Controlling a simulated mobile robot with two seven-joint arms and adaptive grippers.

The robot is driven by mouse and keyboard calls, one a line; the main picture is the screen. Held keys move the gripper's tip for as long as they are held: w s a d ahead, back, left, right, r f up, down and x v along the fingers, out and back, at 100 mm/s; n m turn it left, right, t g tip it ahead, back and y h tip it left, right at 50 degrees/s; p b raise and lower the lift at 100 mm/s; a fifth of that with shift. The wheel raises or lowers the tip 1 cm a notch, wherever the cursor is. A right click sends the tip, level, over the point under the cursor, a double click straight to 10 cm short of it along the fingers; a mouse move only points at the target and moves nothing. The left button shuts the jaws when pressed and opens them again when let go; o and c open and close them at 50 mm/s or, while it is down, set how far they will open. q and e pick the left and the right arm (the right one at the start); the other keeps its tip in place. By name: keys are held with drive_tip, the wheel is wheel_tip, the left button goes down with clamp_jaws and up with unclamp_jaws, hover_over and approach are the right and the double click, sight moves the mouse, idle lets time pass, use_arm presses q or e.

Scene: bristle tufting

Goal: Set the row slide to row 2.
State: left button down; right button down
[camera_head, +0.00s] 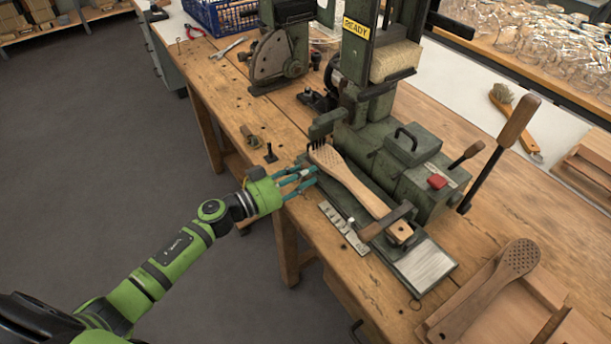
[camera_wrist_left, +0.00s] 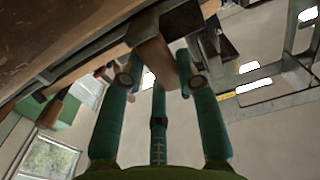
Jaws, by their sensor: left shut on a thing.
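The tufting machine (camera_head: 375,150) stands on the workbench, and a wooden brush (camera_head: 352,184) lies clamped along its front bed. A pale metal plate with dark marks (camera_head: 338,222) lies in front of the bed; I cannot read the marks. My left gripper (camera_head: 312,176) reaches over the bench's front edge, at the left end of the bed by the brush head. In the left wrist view its fingers are closed around a brown block-like grip (camera_wrist_left: 155,58), which appears to be the row slide's handle. The fingers hide it in the head view. My right gripper is out of view.
A second wooden brush (camera_head: 490,285) lies in a wooden tray at the lower right. The floor in front is clear.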

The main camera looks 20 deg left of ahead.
use_arm(q)
drive_tip(key=shift+w+a, duration=0.25)
drive_tip(key=shift+a, duration=0.05)
drive_tip(key=c, duration=0.9)
unclamp_jaws()
drive_tip(key=shift+s, duration=0.1)
drive_tip(key=v, duration=1.2)
